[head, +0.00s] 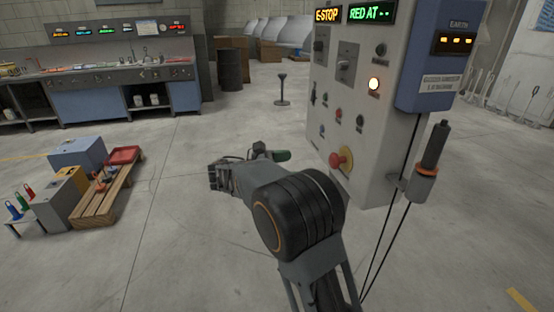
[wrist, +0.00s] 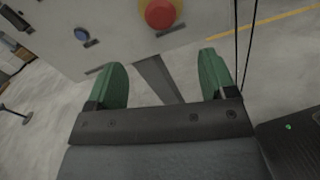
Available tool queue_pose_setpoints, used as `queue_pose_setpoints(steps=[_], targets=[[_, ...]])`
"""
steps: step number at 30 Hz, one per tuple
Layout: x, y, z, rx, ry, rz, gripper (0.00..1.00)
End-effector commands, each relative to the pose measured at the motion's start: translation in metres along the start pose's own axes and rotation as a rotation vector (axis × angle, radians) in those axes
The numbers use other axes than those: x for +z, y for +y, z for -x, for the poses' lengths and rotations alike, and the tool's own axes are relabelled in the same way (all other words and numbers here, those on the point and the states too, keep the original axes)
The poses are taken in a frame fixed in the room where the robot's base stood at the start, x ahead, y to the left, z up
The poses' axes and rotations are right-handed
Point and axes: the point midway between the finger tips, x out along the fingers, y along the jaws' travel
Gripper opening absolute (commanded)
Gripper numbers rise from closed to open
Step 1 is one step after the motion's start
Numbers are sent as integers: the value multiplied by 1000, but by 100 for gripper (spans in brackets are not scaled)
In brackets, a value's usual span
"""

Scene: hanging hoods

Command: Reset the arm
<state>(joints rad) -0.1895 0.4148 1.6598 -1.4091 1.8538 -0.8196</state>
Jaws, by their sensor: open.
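My arm reaches forward in the head view, with its end near the lower front of a grey control cabinet (head: 372,150). My gripper (wrist: 165,80) is open and empty in the wrist view, its two green fingers wide apart. In the head view only a green fingertip (head: 281,155) shows clearly; the rest of the gripper is hidden behind the wrist. A red mushroom button (head: 340,160) on a yellow plate sits on the cabinet front. It also shows in the wrist view (wrist: 159,13), beyond the fingers and apart from them. A lit sign reading "E-STOP" (head: 327,15) is above it.
A blue unit (head: 437,62) and a holder with a dark handle (head: 434,147) hang at the cabinet's right, with black cables below. A workbench (head: 120,80) lines the back.

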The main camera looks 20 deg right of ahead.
Motion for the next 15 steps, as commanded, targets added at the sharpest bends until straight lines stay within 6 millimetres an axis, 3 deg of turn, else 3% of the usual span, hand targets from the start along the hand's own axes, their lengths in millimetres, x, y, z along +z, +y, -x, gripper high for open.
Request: queue_pose_setpoints(steps=[6,8,9,12,15], targets=[[-1,1,0,8,8,-33,77],[-11,3,0,18,59,-78,77],[-26,0,0,14,117,-100,77],[-67,-22,2,-40,301,-149,77],[-83,-59,8,-178,540,-267,77]])
